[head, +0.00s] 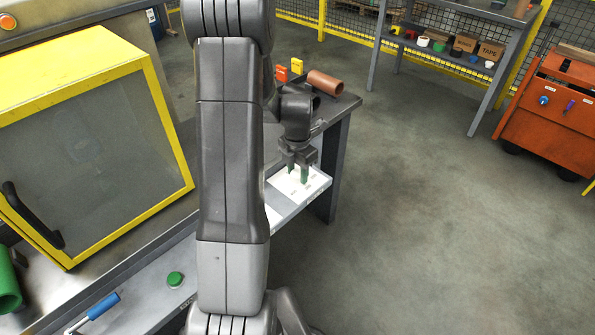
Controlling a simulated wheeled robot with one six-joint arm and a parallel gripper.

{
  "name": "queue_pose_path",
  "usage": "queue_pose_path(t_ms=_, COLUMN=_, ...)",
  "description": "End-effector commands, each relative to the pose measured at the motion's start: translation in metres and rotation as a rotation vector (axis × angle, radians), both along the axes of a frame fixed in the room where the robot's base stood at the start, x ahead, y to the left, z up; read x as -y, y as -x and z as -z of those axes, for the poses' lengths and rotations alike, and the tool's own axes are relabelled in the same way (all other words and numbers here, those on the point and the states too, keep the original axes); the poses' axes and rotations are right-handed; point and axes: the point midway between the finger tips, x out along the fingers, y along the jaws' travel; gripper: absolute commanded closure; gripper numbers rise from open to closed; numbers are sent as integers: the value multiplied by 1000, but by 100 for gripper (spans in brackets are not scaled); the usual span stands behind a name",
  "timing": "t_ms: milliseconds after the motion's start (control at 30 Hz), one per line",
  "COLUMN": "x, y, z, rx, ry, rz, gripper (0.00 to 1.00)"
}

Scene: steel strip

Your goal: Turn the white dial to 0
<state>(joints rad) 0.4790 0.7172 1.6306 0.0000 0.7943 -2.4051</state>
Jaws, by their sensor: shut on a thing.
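My gripper (298,175) points down at the white panel (279,187) at the end of the steel bench. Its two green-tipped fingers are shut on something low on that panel. This is where the white dial sits, between the fingertips. The dial is small and mostly hidden by the fingers, and its marks and pointer cannot be read from here. My arm fills the middle of the view and hides part of the bench.
A brown cylinder (325,82) and small orange and yellow blocks (297,66) lie behind my gripper. A yellow-framed machine door (90,150), green button (175,279) and blue-handled lever (103,306) are at left. An orange cart (550,115) stands right; the floor between is clear.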

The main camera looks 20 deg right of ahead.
Motion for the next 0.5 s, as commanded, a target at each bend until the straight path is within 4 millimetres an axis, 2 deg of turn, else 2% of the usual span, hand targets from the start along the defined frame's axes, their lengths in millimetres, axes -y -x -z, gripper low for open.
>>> queue_pose_path(t_ms=500, x=1, y=-1, z=-1, rx=2, ry=1, rz=-55, gripper=84)
